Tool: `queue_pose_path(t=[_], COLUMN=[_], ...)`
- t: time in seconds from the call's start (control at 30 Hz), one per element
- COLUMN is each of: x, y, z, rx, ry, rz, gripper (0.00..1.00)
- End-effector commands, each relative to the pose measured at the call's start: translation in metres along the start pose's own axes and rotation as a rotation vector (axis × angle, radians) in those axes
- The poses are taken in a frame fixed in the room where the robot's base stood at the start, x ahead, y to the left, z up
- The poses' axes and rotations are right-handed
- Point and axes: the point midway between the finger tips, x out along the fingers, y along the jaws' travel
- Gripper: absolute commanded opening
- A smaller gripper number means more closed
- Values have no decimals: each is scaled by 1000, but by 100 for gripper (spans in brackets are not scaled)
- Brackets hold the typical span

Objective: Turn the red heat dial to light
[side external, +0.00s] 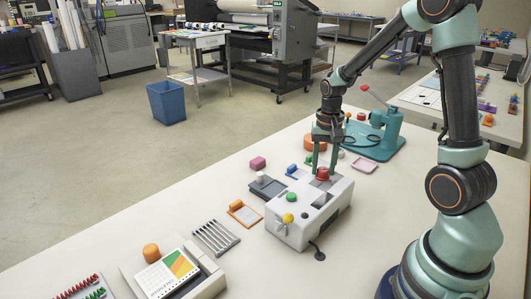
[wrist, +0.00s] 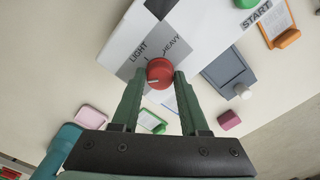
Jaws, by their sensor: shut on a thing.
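The red heat dial (wrist: 160,72) is on the white laminator (wrist: 205,30), on a grey patch with the words LIGHT (wrist: 138,50) and HEAVY (wrist: 171,43). A short white line on the dial's face lies toward its left side in the wrist view. My gripper (wrist: 159,80) has one green finger on each side of the dial and is shut on it. In the side external view, my gripper (side external: 324,170) reaches down to the dial (side external: 323,174) at the far end of the laminator (side external: 325,208).
A green button (side external: 291,197) and a yellow knob (side external: 288,218) are on the laminator. A grey tray (side external: 267,187), an orange-clipped card (side external: 244,213) and a pink block (side external: 258,163) lie left of it. A teal press (side external: 376,135) stands behind on the bench.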

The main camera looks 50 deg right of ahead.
Motion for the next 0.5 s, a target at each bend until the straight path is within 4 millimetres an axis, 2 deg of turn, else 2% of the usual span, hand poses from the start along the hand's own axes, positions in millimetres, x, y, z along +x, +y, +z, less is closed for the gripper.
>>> queue_pose_path(t=[0.5], x=[0], y=[0], z=[0], rx=[467], ry=[0], rz=[0], gripper=[0])
